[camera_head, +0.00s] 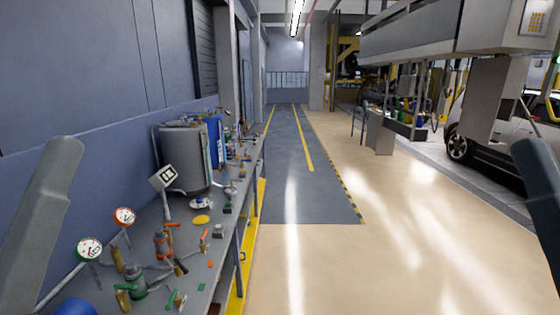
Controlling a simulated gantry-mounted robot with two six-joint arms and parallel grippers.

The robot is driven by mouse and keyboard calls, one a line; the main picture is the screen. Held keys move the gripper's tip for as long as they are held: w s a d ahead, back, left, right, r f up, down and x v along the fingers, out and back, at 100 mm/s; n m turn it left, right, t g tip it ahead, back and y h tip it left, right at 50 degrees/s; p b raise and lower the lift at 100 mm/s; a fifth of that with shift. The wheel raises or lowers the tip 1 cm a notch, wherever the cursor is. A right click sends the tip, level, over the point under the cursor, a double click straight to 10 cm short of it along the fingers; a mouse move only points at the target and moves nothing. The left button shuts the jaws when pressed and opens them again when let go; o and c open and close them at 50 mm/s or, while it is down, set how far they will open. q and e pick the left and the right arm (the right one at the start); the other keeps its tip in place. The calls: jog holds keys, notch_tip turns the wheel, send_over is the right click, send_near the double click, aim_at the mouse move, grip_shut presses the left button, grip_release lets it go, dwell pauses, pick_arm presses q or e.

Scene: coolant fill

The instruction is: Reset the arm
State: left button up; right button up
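One grey arm link of mine shows at the left edge of the head view, and another, darker one shows at the right edge.
A long grey workbench (195,258) runs along the left wall, with gauges (90,248), valves (162,243) and a grey tank (184,157) on it. The floor (345,265) ahead and right is clear. A car (500,135) stands at the right, near a hanging grey unit (430,40).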

notch_tip(320, 180, up, 23)
jog(key=p, duration=1.9)
jog(key=shift+f, duration=0.1)
